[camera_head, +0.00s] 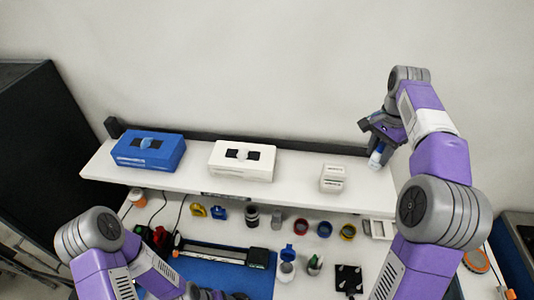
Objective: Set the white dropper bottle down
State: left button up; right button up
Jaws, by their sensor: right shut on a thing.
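The white dropper bottle (376,158) is small and mostly white, with a bluish part near the jaws. My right gripper (378,146) is shut on it, over the right end of the white shelf (300,188). The bottle hangs below the jaws and looks slightly tilted. I cannot tell whether its lower end touches the shelf. My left gripper (215,294) shows only in part at the bottom edge, low over the bench, and its jaws cannot be made out.
On the shelf stand a blue box (148,151), a white box (243,160) and small white boxes (332,178). Free shelf lies between these small boxes and my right arm. Below, the bench holds coloured rings, jars (287,264) and a long instrument (225,252) on a blue mat.

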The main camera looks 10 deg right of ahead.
jog(key=shift+s+r, duration=0.1)
jog(key=shift+s, duration=0.4)
jog(key=f, duration=1)
jog(key=shift+w, duration=0.2)
jog(key=shift+f, duration=0.1)
jog(key=o, duration=1)
notch_tip(320, 180, up, 12)
jog(key=shift+r, duration=0.15)
jog(key=shift+s, duration=0.1)
